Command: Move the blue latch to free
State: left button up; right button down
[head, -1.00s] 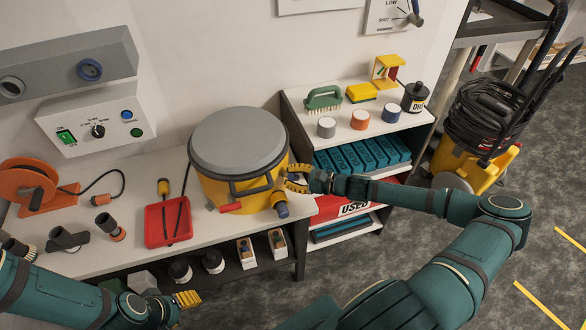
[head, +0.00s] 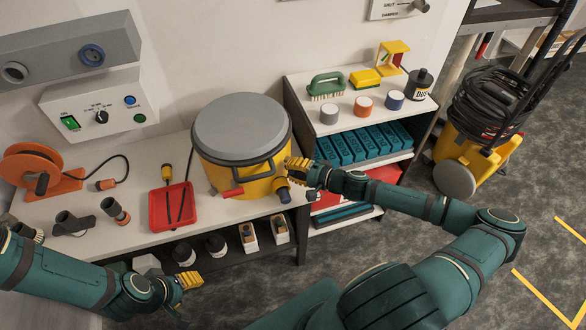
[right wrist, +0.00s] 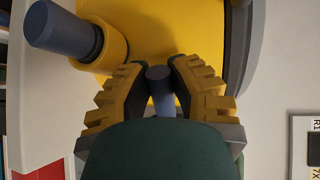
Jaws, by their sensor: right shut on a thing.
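The yellow canister (head: 222,182) with a grey lid (head: 241,128) stands on the bench. The blue latch (right wrist: 159,74) shows in the right wrist view as a short blue-grey peg with a dark rounded end, against the canister's yellow side. My right gripper (right wrist: 160,70) is shut on it, one yellow ribbed finger on each side. In the head view my right gripper (head: 295,168) is at the canister's right side and hides the latch. My left gripper (head: 188,282) hangs low at the bench front, away from the canister; its jaw opening is unclear.
A blue-grey hose port (head: 283,194) sticks out of the canister just below my right gripper; it also shows in the right wrist view (right wrist: 62,30). A red handle (head: 233,193) is at the canister's front. A shelf unit (head: 318,128) stands close right.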

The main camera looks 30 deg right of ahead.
jog(key=shift+f+n, duration=0.15)
jog(key=shift+n, duration=0.25)
jog(key=c, duration=0.8)
grip_release()
jog(key=shift+c, duration=0.2)
jog(key=shift+d, duration=0.1)
jog(key=v, duration=1.2)
